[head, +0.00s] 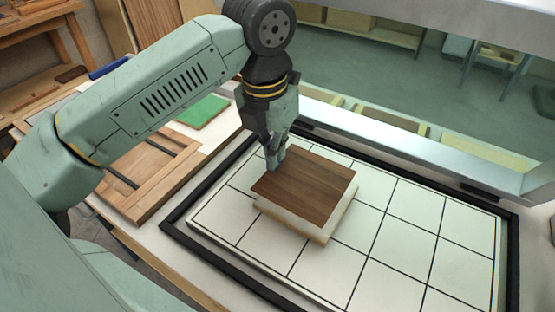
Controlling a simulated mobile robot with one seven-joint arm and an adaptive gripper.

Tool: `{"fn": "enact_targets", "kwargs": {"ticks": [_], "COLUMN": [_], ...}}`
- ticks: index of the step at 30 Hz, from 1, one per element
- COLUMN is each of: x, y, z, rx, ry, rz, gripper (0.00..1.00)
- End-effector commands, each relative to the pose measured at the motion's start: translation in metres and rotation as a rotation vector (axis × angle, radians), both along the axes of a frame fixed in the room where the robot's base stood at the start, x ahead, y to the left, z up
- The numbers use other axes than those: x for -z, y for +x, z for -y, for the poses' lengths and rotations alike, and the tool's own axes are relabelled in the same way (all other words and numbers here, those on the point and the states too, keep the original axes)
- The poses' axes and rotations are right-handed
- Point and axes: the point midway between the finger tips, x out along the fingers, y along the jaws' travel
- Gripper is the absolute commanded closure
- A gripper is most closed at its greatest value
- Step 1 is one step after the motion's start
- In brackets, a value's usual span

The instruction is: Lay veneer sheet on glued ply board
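The veneer sheet (306,185) is a thin dark-brown wood-grain square in the head view. It lies flat over the pale, thicker ply board (327,234), covering most of its top. The board's cream front and right sides show beneath it. I cannot tell whether the sheet touches the board or hangs just above it. My gripper (273,160) points down at the sheet's back-left edge, its fingers close together and apparently shut on that edge. The exact contact is small and partly hidden. Any glue on the board is hidden.
The board rests on a white gridded bed (405,243) inside a black frame (203,253). Free tiles lie right and in front. A wooden frame panel (150,178) and a green sheet (202,111) are to the left. A grey metal beam (425,148) runs behind the bed.

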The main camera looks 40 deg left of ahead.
Motion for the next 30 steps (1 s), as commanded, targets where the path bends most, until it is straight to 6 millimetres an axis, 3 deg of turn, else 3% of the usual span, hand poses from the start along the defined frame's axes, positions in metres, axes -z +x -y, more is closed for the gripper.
{"fn": "enact_targets", "kwargs": {"ticks": [2, 9, 22, 30], "x": [-0.001, 0.033, 0.041, 0.039], "y": [0.004, 0.004, 0.004, 0.004], "z": [0.009, 0.008, 0.008, 0.008], "rx": [0.005, 0.0, 0.0, 0.0], "ry": [0.0, -0.002, 0.001, 0.0], "rz": [-0.001, 0.0, 0.0, 0.0], "gripper": [1.0, 1.0, 1.0, 0.8]}}
